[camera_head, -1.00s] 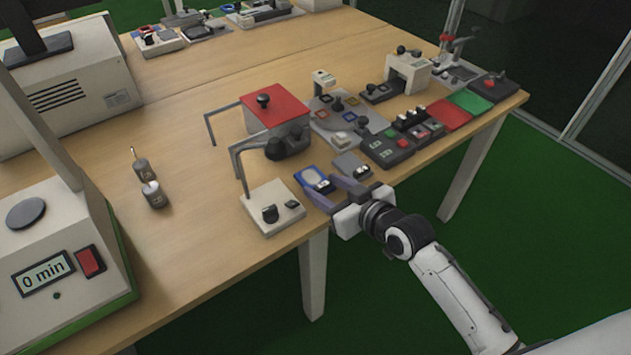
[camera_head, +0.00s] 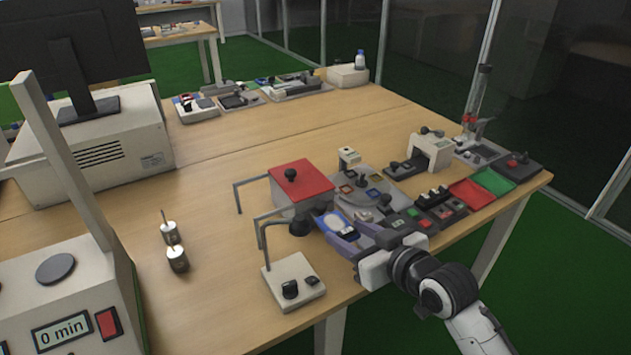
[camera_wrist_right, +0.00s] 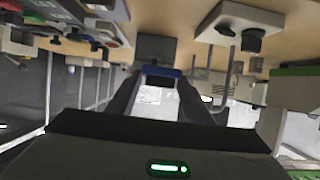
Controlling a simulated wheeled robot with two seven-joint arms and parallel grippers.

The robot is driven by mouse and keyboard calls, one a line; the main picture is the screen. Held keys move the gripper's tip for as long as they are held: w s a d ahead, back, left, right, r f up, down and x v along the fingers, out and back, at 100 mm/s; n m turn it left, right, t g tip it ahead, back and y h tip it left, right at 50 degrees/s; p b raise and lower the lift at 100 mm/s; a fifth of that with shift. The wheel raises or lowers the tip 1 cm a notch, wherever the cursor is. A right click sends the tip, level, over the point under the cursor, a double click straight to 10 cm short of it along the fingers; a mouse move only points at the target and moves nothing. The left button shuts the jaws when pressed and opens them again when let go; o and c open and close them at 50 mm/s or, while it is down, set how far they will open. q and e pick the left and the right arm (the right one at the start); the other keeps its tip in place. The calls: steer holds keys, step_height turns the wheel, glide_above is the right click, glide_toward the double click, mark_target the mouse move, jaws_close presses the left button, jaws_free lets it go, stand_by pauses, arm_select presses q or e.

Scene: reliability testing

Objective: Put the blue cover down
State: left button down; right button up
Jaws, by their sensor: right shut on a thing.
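The blue cover (camera_head: 337,222), a small blue frame with a pale middle, is between the fingertips of my right gripper (camera_head: 352,232). My right gripper is shut on it. In the head view the cover appears held above the table near its front edge, in front of the red-topped box; the exact height cannot be told. In the right wrist view the blue cover (camera_wrist_right: 163,73) shows as a blue bar between the two dark fingers. My left gripper is not in view.
A white base with a knob and bent rod (camera_head: 293,283) stands left of the gripper. The red-topped box (camera_head: 302,180) is behind it. Several devices crowd the right side.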

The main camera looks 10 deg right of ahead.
steer(key=s+d+r+m+h, duration=0.2)
steer(key=s+r, duration=0.1)
steer(key=r, duration=0.7)
steer(key=s+d+r+m+h, duration=0.2)
steer(key=s+r, duration=0.1)
steer(key=r, duration=0.6)
steer(key=shift+s+d+r+t+h, duration=0.2)
steer(key=shift+r+t+h, duration=0.1)
steer(key=shift+r+t, duration=0.1)
